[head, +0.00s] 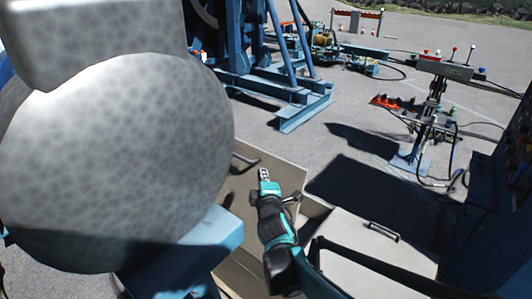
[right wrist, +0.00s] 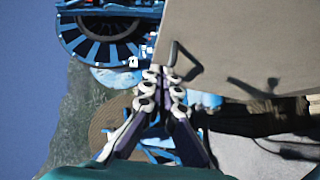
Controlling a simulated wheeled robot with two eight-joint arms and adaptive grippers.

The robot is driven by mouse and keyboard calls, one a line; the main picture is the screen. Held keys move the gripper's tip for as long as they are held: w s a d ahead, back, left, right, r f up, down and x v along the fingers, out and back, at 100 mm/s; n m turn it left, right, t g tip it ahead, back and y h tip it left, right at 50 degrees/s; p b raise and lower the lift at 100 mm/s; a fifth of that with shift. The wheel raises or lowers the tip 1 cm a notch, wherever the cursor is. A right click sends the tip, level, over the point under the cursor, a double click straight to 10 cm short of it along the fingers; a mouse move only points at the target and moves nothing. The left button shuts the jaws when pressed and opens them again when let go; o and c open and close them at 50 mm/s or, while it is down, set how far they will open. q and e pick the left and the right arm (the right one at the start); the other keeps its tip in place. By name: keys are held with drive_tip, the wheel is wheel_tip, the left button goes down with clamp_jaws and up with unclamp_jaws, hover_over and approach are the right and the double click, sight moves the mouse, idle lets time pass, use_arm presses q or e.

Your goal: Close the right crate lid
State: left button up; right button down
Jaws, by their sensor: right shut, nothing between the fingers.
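A beige crate lid (head: 283,181) stands raised in the middle of the head view, with a dark bar handle (head: 247,161) near its upper edge. It fills the upper right of the right wrist view (right wrist: 240,45), its handle (right wrist: 184,62) beside my fingertips. A second, paler lid (head: 350,262) lies flat to the right, with its own dark handle (head: 383,231). My right gripper (head: 264,174) is shut and empty, in front of the raised lid and just right of its handle. I cannot tell whether it touches. My left gripper is out of view.
A big mottled grey cylinder (head: 115,160) blocks the left of the head view. A blue frame (head: 285,85) stands behind the crate. A control stand (head: 425,120) with levers and hoses is at the right. Paved ground between them is clear.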

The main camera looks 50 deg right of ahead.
sight(266, 155)
drive_tip(key=x, duration=0.3)
drive_tip(key=s+d+b+x, duration=0.1)
drive_tip(key=x, duration=0.2)
drive_tip(key=b+x, duration=0.1)
drive_tip(key=x, duration=0.3)
drive_tip(key=shift+s+d+f, duration=0.1)
drive_tip(key=shift+d+f, duration=0.15)
drive_tip(key=shift+d, duration=0.1)
drive_tip(key=shift+d+f+b, duration=0.15)
drive_tip(key=shift+d+b, duration=0.15)
drive_tip(key=shift+d, duration=0.3)
drive_tip(key=shift+d, duration=0.1)
